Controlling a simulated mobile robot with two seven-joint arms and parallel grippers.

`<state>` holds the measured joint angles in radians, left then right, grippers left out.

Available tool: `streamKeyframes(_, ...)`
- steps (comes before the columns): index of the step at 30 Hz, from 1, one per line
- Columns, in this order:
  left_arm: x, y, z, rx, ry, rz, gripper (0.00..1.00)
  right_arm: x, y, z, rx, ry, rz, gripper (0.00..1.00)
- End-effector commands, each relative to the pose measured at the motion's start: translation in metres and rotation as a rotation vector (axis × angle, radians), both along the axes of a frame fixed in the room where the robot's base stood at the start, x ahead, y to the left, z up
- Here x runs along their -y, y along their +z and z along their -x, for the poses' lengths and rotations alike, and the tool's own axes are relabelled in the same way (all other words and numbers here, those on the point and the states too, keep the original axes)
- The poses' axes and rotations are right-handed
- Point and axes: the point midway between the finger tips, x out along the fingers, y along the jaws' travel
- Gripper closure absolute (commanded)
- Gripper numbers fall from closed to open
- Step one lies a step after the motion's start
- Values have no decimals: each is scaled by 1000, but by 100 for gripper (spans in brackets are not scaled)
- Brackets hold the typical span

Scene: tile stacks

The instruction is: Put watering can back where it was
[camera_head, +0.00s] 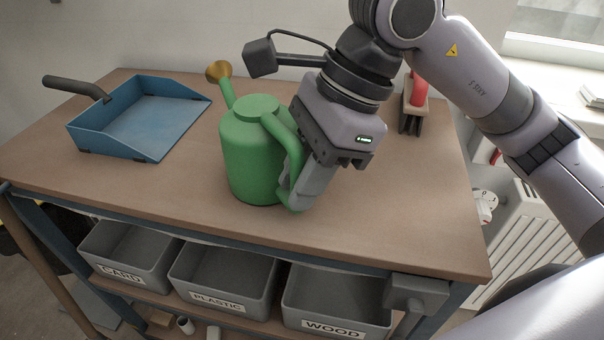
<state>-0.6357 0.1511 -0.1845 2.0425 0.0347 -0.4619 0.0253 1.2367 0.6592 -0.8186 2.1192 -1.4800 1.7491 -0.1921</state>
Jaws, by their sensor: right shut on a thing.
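The green watering can (251,154) stands upright on the wooden tabletop (400,215), near the middle. Its spout with a brass-coloured rose (218,71) points to the back left. My right gripper (293,195) comes down from the upper right and is shut on the can's green handle, on the can's right side. The gripper hides part of the handle and of the can's right side. The can seems to rest on the table; I cannot tell if there is a small gap. My left gripper is not in view.
A blue dustpan (140,118) with a dark handle lies at the back left. A brush with a red handle (417,90) stands at the back right, behind my arm. Grey bins labelled CARD (128,250), PLASTIC (225,275) and WOOD (335,300) sit below. The front right tabletop is clear.

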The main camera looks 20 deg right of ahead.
Motion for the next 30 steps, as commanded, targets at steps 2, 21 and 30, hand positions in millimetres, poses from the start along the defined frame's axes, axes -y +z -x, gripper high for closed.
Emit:
streamKeyframes(2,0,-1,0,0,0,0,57,0,-1,0,0,0,0,64)
streamKeyframes(21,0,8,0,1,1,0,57,14,36,1,5,-2,-1,51)
streamKeyframes(30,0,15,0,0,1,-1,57,39,93,3,1,0,-1,51)
